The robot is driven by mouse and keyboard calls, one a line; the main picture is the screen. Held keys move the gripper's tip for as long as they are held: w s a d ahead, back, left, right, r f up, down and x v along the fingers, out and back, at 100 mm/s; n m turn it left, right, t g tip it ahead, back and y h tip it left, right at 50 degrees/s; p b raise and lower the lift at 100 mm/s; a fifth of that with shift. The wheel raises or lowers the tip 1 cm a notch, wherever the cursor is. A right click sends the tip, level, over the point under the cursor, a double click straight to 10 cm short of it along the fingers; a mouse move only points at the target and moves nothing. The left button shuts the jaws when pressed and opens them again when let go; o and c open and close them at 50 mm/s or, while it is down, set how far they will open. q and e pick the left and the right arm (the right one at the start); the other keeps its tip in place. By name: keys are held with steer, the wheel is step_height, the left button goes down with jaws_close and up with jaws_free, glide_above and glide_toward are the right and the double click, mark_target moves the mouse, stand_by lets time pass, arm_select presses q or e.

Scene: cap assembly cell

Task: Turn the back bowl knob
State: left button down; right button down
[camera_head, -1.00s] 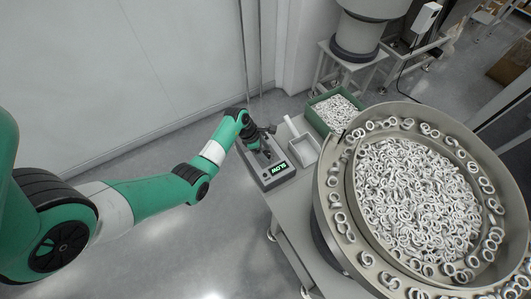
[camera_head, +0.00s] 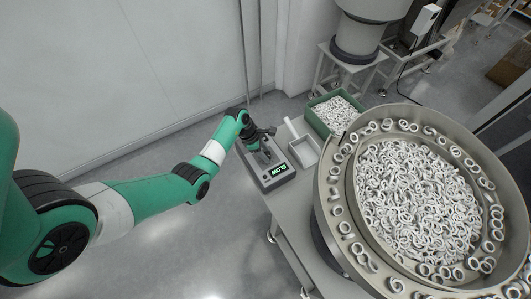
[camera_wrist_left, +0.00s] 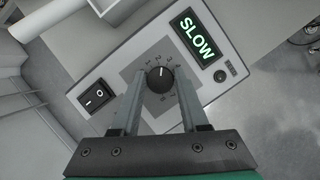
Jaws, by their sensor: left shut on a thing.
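The bowl knob (camera_wrist_left: 160,79) is a round black dial with a white pointer line and a numbered scale, on a grey control box (camera_head: 270,182). In the left wrist view the two fingers of my left gripper (camera_wrist_left: 159,92) stand on either side of the knob, shut on it. A lit green display (camera_wrist_left: 197,37) on the box reads SLOW. In the head view my left gripper (camera_head: 262,155) is over the box and hides the knob. My right gripper is in neither view.
A large bowl feeder (camera_head: 327,205) full of white rings stands to the right of the box. A white scoop (camera_head: 304,150) and a green bin (camera_head: 322,124) of white parts are behind it. A black rocker switch (camera_wrist_left: 96,97) sits left of the knob.

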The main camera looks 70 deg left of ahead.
arm_select(q)
steer(key=m+h, duration=0.1)
steer(key=m, duration=0.1)
steer(key=shift+m+g+b, duration=0.3)
steer(key=shift+m+b, duration=0.05)
steer(key=shift+m, duration=0.05)
steer(key=m+g+h+b, duration=0.1)
steer(key=m+b, duration=0.1)
steer(key=m, duration=0.1)
steer(key=shift+w+f+m, duration=0.1)
steer(key=shift+f+m, duration=0.05)
steer(key=shift+m, duration=0.15)
steer(key=m+g+b, duration=0.1)
steer(key=m+b, duration=0.3)
steer(key=b, duration=0.1)
steer(key=m+g+b, duration=0.2)
steer(key=m+b, duration=0.2)
steer(key=b, duration=0.1)
steer(key=shift+w+a+f+h, duration=0.1)
steer(key=shift+h, duration=0.3)
steer(key=shift+r+m+b, duration=0.2)
steer(key=shift+m+b, duration=0.3)
steer(key=shift+b, duration=0.35)
steer(key=shift+c, duration=2.1)
jaws_free()
